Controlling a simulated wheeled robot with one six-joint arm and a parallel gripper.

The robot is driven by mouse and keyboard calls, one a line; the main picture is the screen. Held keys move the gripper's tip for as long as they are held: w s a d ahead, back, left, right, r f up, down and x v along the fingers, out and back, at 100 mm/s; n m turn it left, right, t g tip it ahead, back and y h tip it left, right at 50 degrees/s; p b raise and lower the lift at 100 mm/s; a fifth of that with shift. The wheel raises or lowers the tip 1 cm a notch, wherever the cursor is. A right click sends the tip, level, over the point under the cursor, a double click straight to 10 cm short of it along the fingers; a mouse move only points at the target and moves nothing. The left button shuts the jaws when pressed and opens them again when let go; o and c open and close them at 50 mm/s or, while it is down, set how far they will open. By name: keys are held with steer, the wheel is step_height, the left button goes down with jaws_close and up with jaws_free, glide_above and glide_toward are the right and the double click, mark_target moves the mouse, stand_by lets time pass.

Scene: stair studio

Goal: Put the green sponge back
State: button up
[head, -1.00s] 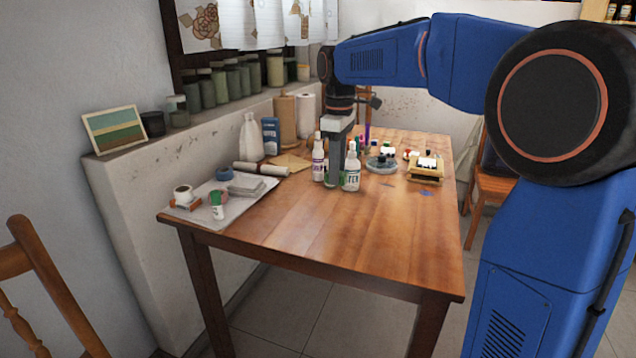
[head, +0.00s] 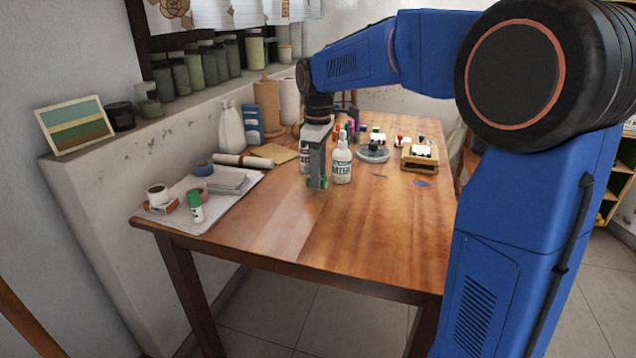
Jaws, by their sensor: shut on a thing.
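My gripper (head: 317,184) is low over the middle of the wooden table, fingers pointing down. It is shut on a small green thing, which I take to be the green sponge (head: 324,183). Only a sliver of it shows at the fingertips; the fingers hide the rest. I cannot tell whether it touches the table. A white bottle with dark lettering (head: 342,163) stands just right of the fingers. Another white bottle (head: 304,158) is partly hidden behind them.
The wooden table (head: 330,240) is clear in front. Behind are a roll (head: 243,161) and a jug (head: 230,128). Paints and a round dish (head: 373,153) stand back right.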

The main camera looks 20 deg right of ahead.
steer(key=shift+f, duration=1.4)
steer(key=shift+f, duration=0.15)
steer(key=o, duration=1)
steer(key=shift+c, duration=0.2)
step_height(320, 180, up, 12)
steer(key=shift+r, duration=0.2)
steer(key=shift+s, duration=0.1)
